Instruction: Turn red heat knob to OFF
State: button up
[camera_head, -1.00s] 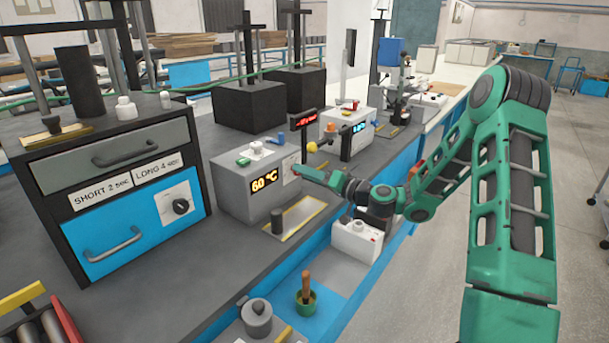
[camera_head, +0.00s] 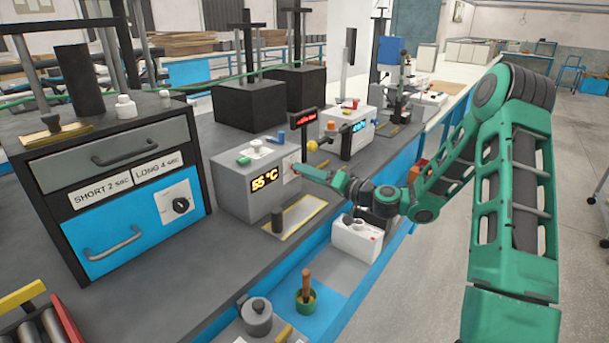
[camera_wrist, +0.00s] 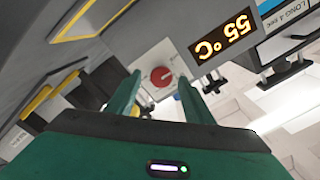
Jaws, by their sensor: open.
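The red heat knob (camera_wrist: 162,76) sits on a white panel on the end face of the grey heater box (camera_head: 246,203). In the wrist view it lies between my two finger tips, with a gap on each side. Its pointer mark and any OFF label are too small to read. The box's display (camera_head: 265,184) reads 55 °C, and it also shows in the wrist view (camera_wrist: 223,35). My gripper (camera_head: 310,175) is open and points at the panel from the right. I cannot tell how deep the fingers reach around the knob.
A black cylinder (camera_head: 277,220) stands on a yellow-edged plate in front of the box. A white box (camera_head: 356,240) is below my wrist. A small red-lit display (camera_head: 304,119) stands behind. The blue-drawer cabinet (camera_head: 133,236) is at left.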

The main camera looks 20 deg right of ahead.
jog(key=v, duration=0.9)
jog(key=shift+s+d, duration=0.2)
jog(key=shift+s, duration=0.05)
jog(key=s+a+f+n+g+h, duration=0.1)
jog(key=s+f+n+g+h, duration=0.1)
jog(key=s+f+g, duration=0.3)
jog(key=s+a+f+n+g+h, duration=0.2)
jog(key=s+g, duration=0.2)
jog(key=s, duration=0.4)
jog(key=s+d+r+m+g+h, duration=0.2)
jog(key=s+d+m, duration=0.1)
jog(key=s, duration=0.6)
jog(key=s+d+r+m+g+h, duration=0.1)
jog(key=s+d+r+m+h, duration=0.1)
jog(key=s+d, duration=0.3)
jog(key=s+d+r+m+g+h, duration=0.2)
jog(key=s+d+r+m, duration=0.1)
jog(key=s, duration=1)
jog(key=shift+s+d+r+m+g, duration=0.25)
jog(key=shift+d+r+m, duration=0.2)
jog(key=shift+d, duration=0.6)
